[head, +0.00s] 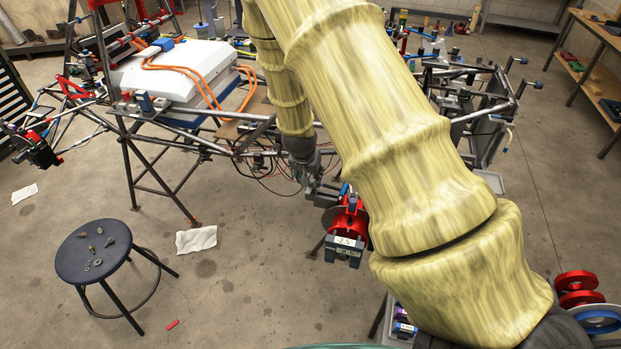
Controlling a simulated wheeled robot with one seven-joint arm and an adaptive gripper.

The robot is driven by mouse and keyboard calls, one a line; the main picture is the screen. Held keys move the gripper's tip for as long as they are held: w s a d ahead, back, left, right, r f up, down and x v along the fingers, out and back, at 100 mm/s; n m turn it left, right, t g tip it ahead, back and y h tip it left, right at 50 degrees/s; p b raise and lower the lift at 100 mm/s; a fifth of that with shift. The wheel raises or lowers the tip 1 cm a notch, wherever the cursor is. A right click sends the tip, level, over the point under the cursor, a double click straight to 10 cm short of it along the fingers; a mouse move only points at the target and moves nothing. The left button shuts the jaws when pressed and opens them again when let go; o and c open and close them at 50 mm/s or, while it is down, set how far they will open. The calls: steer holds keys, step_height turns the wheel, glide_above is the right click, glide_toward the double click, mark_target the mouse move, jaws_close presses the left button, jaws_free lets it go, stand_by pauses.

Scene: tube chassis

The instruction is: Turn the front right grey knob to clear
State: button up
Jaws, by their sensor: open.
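The tube chassis (150,135) of dark metal bars stands across the middle and left of the head view. My gripper (314,187) hangs from the dark wrist at the chassis's near right corner. It is open, with no object visible in it. Just below and right of it is a red and dark unit (345,228) with a white label that seems to read "-2.5". I cannot clearly pick out the front right grey knob; the corner is small and cluttered. My gripper is close to this corner, but I cannot tell whether it touches anything. My yellowish arm hides much of the chassis's right side.
A dark round stool (93,250) with small parts stands at the front left. A white box (175,70) with orange cables sits on the chassis. White papers (196,240) lie on the floor. Red and blue rings (597,318) are at lower right, a wooden bench (600,85) at upper right.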

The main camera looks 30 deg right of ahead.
steer(key=v, duration=0.9)
steer(key=shift+r, duration=0.25)
steer(key=shift+s, duration=0.15)
